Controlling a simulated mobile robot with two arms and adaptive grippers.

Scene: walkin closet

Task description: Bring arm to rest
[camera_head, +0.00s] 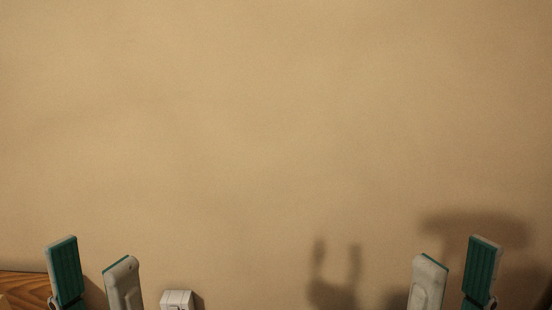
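My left gripper (93,276) is at the bottom left of the head view. Its two fingers point up and stand apart, with nothing between them. My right gripper (457,273) is at the bottom right, also pointing up with its fingers apart and nothing between them. Only the finger parts show; the rest of both arms is below the frame.
A plain tan wall (270,130) fills most of the view, with shadows at its lower right. A brown wooden surface (22,287) shows at the lower left edge. A small white box-like object (177,299) is at the bottom, right of my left gripper.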

